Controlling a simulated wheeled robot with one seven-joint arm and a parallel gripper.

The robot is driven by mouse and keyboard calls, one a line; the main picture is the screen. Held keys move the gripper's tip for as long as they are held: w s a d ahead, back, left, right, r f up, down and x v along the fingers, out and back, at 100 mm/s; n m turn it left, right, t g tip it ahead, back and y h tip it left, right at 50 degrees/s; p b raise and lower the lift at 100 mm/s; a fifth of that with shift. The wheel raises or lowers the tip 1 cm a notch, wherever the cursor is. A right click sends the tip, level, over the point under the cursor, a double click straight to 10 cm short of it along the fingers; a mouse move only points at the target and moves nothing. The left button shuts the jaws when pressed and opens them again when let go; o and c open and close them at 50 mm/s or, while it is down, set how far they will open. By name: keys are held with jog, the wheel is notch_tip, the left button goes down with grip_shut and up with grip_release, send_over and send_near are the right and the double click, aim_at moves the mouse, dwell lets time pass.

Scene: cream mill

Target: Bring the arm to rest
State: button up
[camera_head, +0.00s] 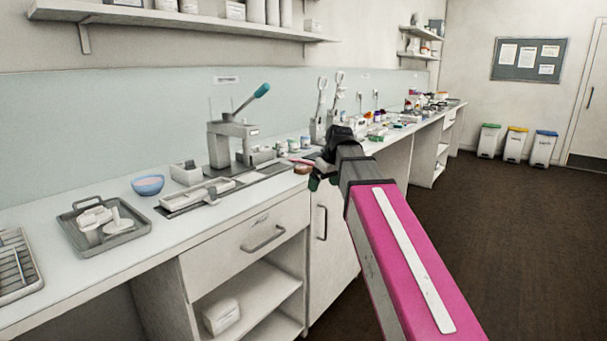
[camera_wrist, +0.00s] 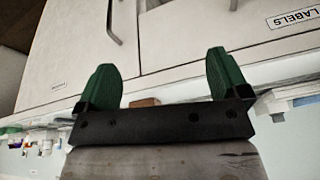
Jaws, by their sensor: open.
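My arm's pink and grey link reaches up from the lower right in the head view. At its far end my gripper (camera_head: 316,180) is by the front edge of the white bench, above a cabinet door. In the wrist view my gripper (camera_wrist: 163,82) shows two green fingers standing wide apart with nothing between them. Behind them are white cabinet fronts, one with a LABELS tag (camera_wrist: 293,18). The wrist itself partly hides the bench behind the gripper in the head view.
The bench holds a grey tray with white parts (camera_head: 127,236), a blue bowl (camera_head: 148,186) and a lever press (camera_head: 232,143). Several small jars and tools stand farther back. A shelf (camera_head: 180,18) hangs above. Dark floor (camera_head: 490,215) is clear at right, with bins (camera_head: 515,143) by the far wall.

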jog(key=s+d+f+m+h, duration=0.1)
jog(key=s+d+f, duration=0.3)
jog(key=f, duration=0.8)
jog(key=s+d+f+m+g+h, duration=0.1)
jog(key=s+d+f+m, duration=0.3)
jog(key=f, duration=0.7)
jog(key=s+d+f+m+g, duration=0.1)
jog(key=s+d+f+m, duration=0.1)
jog(key=s+d+f, duration=0.2)
jog(key=s+f, duration=0.3)
jog(key=f, duration=0.5)
jog(key=shift+s+f+m+h, duration=0.2)
jog(key=shift+f+m+h, duration=0.1)
jog(key=shift+m+h, duration=0.1)
